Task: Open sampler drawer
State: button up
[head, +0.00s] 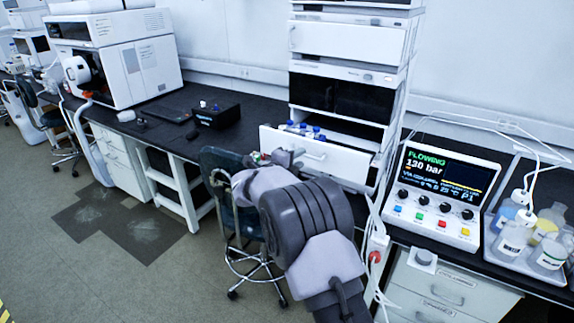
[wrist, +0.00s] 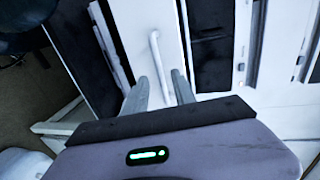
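The sampler drawer (head: 335,163) is a white front with a bar handle, standing out from the instrument stack, so the drawer is at least partly open. Blue-capped vials (head: 303,128) show behind its front. In the wrist view the drawer front (wrist: 135,30) and its white handle (wrist: 155,50) lie ahead of my gripper. My gripper (wrist: 160,76) is open, its two grey fingers apart, with the lower end of the handle between them in the picture. I see gaps beside the handle and cannot tell any contact. In the head view my gripper (head: 288,157) is at the drawer front, partly hidden by my arm.
The instrument stack (head: 349,70) rises above the drawer. A control box (head: 436,195) reading "FLOWING 130 bar" and a tray of bottles stand to the right, with tubing. A chair (head: 222,170) stands beside my arm. A small black box (head: 216,115) lies on the bench.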

jog(key=p+v, duration=0.2)
jog(key=v, duration=1.3)
jog(key=shift+s+p, duration=0.3)
jog(key=shift+p, duration=0.1)
jog(key=shift+a+r, duration=0.15)
jog(key=shift+r, duration=0.05)
notch_tip(320, 180, up, 13)
jog(key=s+d+n+t+y, duration=0.1)
jog(key=d+n+y, duration=0.1)
jog(key=n+y, duration=0.55)
jog(key=s+d+r+n+y, duration=0.1)
jog(key=s+r+n+y, duration=0.25)
jog(key=s, duration=0.45)
jog(key=s+d+f+n+g, duration=0.2)
jog(key=s+f+n, duration=0.1)
jog(key=s, duration=0.7)
jog(key=s+d+f+n+g, duration=0.3)
jog(key=s+f, duration=0.1)
jog(key=s, duration=0.6)
jog(key=s+d+f+n+g, duration=0.3)
jog(key=s, duration=0.6)
jog(key=shift+s+f, duration=0.4)
